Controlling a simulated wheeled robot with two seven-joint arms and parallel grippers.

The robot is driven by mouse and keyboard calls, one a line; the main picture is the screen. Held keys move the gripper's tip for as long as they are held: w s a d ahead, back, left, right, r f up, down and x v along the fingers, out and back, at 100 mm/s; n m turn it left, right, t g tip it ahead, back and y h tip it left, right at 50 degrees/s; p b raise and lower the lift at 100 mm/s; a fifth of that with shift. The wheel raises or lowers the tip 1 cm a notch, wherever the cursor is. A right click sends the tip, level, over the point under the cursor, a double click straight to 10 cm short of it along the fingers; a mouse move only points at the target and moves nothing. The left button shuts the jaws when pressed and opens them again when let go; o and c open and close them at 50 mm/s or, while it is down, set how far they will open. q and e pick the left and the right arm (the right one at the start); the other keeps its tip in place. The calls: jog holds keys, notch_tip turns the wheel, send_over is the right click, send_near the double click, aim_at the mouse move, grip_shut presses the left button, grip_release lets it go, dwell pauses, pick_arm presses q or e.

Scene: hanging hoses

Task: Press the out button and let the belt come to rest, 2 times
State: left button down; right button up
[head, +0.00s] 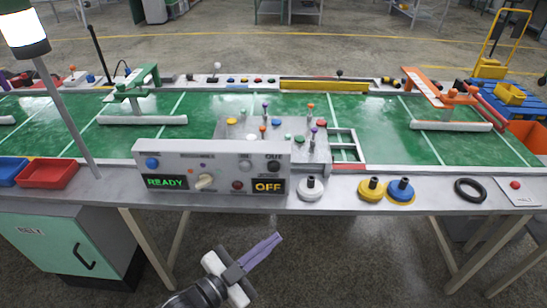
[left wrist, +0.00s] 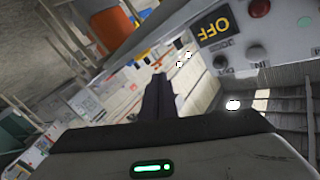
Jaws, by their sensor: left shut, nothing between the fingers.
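The control panel (head: 212,172) stands at the front edge of the bench. Its black out button (head: 273,166) is at the upper right, under the OUT label; it also shows in the left wrist view (left wrist: 220,62). A pale button (head: 245,165) is beside it. The displays read READY (head: 166,182) and OFF (head: 268,186). The green belt (head: 375,125) runs behind the panel; one picture cannot tell whether it moves. My left gripper (head: 277,237) is shut and empty, below and in front of the panel, apart from the button. My right gripper is not in view.
A white knob (head: 311,188), yellow and blue knobs (head: 400,189) and a black ring (head: 470,190) lie right of the panel. A red tray (head: 48,173) and a lamp pole (head: 68,115) stand left.

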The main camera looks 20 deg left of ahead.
aim_at(274, 167)
pick_arm(q)
jog(key=w+a+r+m+t+h+p, duration=0.1)
jog(key=w+a+r+m, duration=0.1)
jog(key=r, duration=0.5)
jog(key=shift+w+m+t+h, duration=0.3)
jog(key=shift+w+m+h, duration=0.1)
jog(key=shift+w, duration=0.2)
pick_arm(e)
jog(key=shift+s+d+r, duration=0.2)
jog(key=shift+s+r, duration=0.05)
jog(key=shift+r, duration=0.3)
pick_arm(q)
jog(key=shift+w, duration=0.1)
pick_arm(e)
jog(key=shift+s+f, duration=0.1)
